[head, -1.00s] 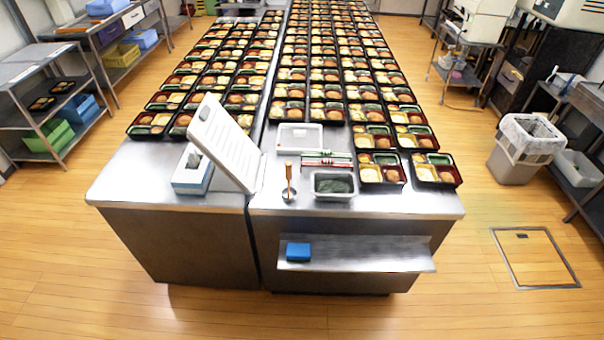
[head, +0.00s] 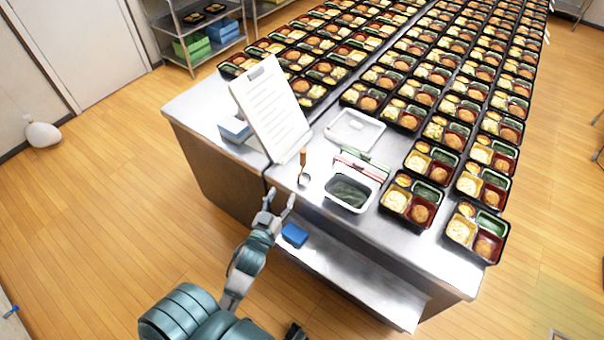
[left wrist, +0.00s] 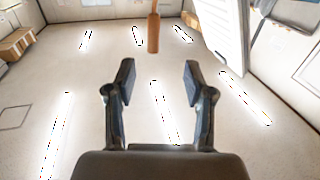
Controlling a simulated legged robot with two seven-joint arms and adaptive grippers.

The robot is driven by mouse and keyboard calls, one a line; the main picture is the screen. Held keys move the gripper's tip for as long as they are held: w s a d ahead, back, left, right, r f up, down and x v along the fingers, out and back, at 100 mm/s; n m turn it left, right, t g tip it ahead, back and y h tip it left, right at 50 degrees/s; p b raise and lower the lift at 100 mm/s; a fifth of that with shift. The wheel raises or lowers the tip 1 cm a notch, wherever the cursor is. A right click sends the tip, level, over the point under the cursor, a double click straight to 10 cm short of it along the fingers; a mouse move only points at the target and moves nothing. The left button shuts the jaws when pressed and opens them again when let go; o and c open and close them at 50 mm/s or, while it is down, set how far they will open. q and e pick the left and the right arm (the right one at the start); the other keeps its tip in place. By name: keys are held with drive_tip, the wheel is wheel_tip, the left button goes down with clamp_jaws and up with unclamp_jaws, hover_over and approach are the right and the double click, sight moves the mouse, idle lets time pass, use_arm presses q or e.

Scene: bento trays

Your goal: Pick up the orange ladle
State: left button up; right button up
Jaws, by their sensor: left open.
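The orange ladle (head: 303,160) stands upright on the steel table, with its orange handle up and its small metal bowl on the table top. In the left wrist view its handle (left wrist: 153,32) shows ahead of the fingers, above the gap between them. My left gripper (head: 279,201) is open and empty at the table's front edge, short of the ladle and apart from it. Its two fingers (left wrist: 158,80) show spread in the left wrist view.
A white slanted board (head: 270,108) stands just left of the ladle. A tray of dark greens (head: 333,200) is close on its right. A blue block (head: 294,235) is on the lower shelf (head: 350,275). Bento trays (head: 411,200) fill the table beyond.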

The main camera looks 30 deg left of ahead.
use_arm(q)
approach(302, 164)
drive_tip(key=w, duration=0.5)
drive_tip(key=shift+w+a+r, duration=0.1)
drive_tip(key=shift+w+r, duration=0.2)
drive_tip(key=shift+w+a+f, duration=0.1)
drive_tip(key=shift+w+a, duration=0.35)
drive_tip(key=w, duration=0.2)
drive_tip(key=w+a, duration=0.1)
drive_tip(key=w, duration=0.1)
drive_tip(key=shift+w+a+f+p, duration=0.2)
drive_tip(key=shift+w+a+p, duration=0.05)
drive_tip(key=shift+w+p, duration=0.05)
drive_tip(key=shift+w+d, duration=0.15)
drive_tip(key=shift+d+r, duration=0.1)
drive_tip(key=shift+d, duration=0.1)
drive_tip(key=c, duration=0.8)
clamp_jaws()
drive_tip(key=shift+a, duration=0.15)
use_arm(e)
drive_tip(key=shift+s+d+f, duration=0.2)
drive_tip(key=shift+s+d, duration=0.55)
drive_tip(key=shift+d, duration=0.05)
